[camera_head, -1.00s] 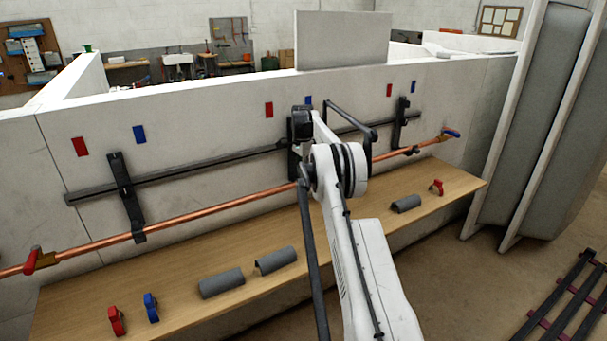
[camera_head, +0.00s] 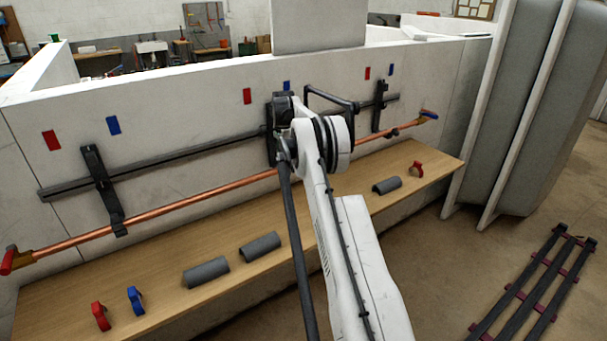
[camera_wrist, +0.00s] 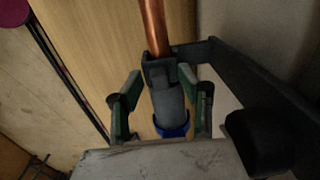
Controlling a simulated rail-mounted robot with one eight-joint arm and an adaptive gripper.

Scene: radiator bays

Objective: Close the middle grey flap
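In the wrist view, a grey sleeve-like piece (camera_wrist: 167,100) sits in line with the copper pipe (camera_wrist: 153,22), below a dark bracket (camera_wrist: 160,68). A blue part (camera_wrist: 172,130) shows at its lower end. I cannot tell for certain whether this piece is the middle grey flap, or whether it is closed. My gripper (camera_wrist: 164,103) is open, with one green-padded finger on each side of the grey piece and visible gaps. In the head view, the copper pipe (camera_head: 190,207) runs along the wall; my arm hides the gripper and the pipe's middle.
Grey half-shells (camera_head: 206,272) (camera_head: 260,246) (camera_head: 387,185) and red (camera_head: 100,315) and blue (camera_head: 135,299) clips lie on the wooden shelf (camera_head: 160,275). A black bracket (camera_head: 103,190) stands at left. Tall grey panels (camera_head: 530,100) stand at right. A dark rack (camera_head: 530,290) lies on the floor.

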